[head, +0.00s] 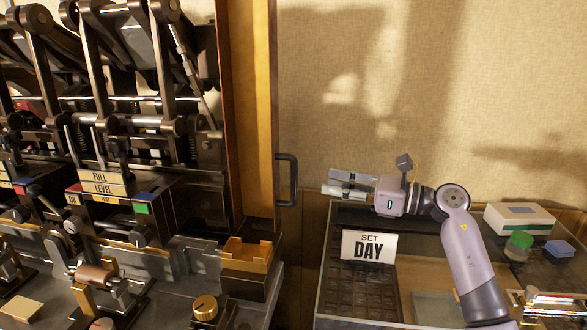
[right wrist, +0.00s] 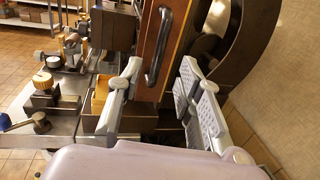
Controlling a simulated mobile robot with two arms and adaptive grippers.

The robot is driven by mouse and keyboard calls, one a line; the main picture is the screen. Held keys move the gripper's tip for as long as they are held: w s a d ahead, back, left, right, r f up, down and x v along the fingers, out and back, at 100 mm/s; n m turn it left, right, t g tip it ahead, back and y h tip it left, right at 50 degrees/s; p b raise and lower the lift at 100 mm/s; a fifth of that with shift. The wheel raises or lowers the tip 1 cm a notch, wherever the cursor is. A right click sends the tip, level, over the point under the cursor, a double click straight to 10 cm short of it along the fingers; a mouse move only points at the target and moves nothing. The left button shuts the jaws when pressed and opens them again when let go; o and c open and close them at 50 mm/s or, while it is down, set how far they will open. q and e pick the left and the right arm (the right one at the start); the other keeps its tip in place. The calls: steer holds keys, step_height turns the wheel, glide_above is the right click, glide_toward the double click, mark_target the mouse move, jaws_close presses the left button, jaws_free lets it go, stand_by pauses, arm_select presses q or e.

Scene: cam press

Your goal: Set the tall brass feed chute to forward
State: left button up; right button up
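A brass, open-topped box-like part (head: 247,252) sits on a dark block at the press's right front corner. A brass-coloured part also shows beside the left-hand finger in the right wrist view (right wrist: 100,95). My right gripper (head: 330,182) is right of the press, above the glass case's back edge. My left gripper is not in view.
A brass knob (head: 205,307) and a copper roller (head: 95,276) are at the press's front.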

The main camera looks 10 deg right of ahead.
steer(key=p, duration=0.4)
glide_above(294, 199)
steer(key=shift+w+d+r, duration=0.1)
steer(key=shift+w+d, duration=0.1)
steer(key=shift+d, duration=0.15)
steer(key=shift+w+a, duration=0.25)
steer(key=shift+a, duration=0.05)
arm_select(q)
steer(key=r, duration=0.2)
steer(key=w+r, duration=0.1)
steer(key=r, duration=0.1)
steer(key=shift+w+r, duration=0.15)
arm_select(e)
jaws_close()
